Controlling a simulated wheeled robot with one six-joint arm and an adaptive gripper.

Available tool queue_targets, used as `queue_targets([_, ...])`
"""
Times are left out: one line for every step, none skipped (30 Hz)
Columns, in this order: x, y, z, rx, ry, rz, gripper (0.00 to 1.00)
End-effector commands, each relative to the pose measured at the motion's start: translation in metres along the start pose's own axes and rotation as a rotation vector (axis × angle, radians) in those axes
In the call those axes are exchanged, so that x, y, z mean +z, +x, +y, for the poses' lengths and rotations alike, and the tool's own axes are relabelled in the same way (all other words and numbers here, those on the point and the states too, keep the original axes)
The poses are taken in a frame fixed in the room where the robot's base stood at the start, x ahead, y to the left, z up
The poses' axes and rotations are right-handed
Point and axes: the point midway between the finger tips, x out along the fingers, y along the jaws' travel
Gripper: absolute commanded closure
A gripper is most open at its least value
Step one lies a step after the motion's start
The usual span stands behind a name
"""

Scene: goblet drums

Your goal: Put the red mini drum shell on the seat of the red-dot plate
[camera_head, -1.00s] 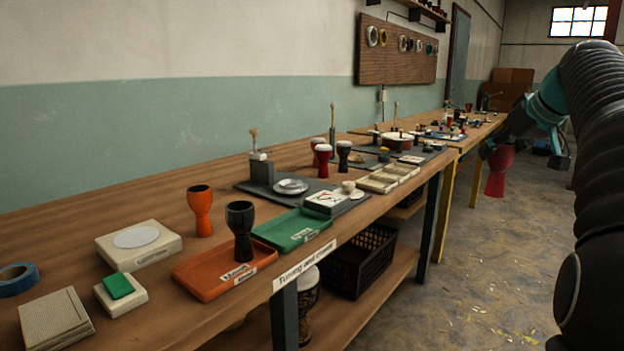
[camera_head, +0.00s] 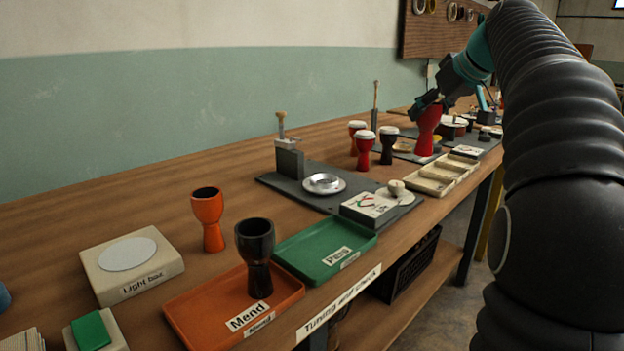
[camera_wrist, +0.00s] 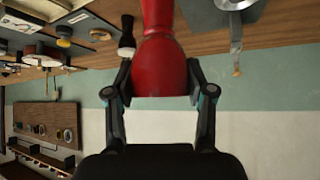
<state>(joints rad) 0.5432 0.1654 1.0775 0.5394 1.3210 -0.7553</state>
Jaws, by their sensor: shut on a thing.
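The red mini drum shell (camera_head: 428,130) is in my gripper (camera_head: 431,102), upright and held over the far part of the bench in the head view. In the wrist view the red shell (camera_wrist: 160,45) sits between the two fingers of my gripper (camera_wrist: 160,88), which are shut on it. A dark grey board (camera_head: 288,190) on the bench bears a round silver seat (camera_head: 323,183) on a pale disc. I cannot make out a red dot on any plate, so I cannot tell which is the red-dot plate.
Two red drums with white tops (camera_head: 364,150) and a black one (camera_head: 387,145) stand below and left of the held shell. Pale trays (camera_head: 440,178), a green tray (camera_head: 320,250) and an orange tray (camera_head: 205,310) line the front. An orange goblet (camera_head: 208,220) stands behind.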

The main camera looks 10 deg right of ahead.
Motion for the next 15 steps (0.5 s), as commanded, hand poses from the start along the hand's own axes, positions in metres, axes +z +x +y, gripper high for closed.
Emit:
queue_targets([-0.012,0.004,-0.021,-0.042,-0.043,0.002,0.87])
queue_targets([-0.017,0.007,-0.031,-0.064,-0.065,0.002,0.87])
queue_targets([-0.023,0.009,-0.045,-0.093,-0.095,0.002,0.87])
queue_targets([-0.028,0.011,-0.054,-0.113,-0.116,0.003,0.87])
queue_targets([-0.031,0.013,-0.064,-0.133,-0.134,0.003,0.87])
queue_targets([-0.035,0.015,-0.075,-0.156,-0.157,0.003,0.87])
queue_targets([-0.038,0.016,-0.082,-0.170,-0.173,0.004,0.87])
queue_targets([-0.040,0.016,-0.088,-0.182,-0.186,0.004,0.87])
queue_targets([-0.043,0.017,-0.095,-0.196,-0.200,0.004,0.87])
queue_targets([-0.044,0.018,-0.099,-0.205,-0.208,0.004,0.87])
queue_targets([-0.045,0.020,-0.103,-0.211,-0.213,0.004,0.87])
queue_targets([-0.046,0.023,-0.107,-0.217,-0.219,0.004,0.87])
queue_targets([-0.047,0.026,-0.111,-0.220,-0.222,0.004,0.87])
queue_targets([-0.048,0.030,-0.113,-0.221,-0.223,0.004,0.87])
queue_targets([-0.048,0.036,-0.117,-0.222,-0.224,0.003,0.87])
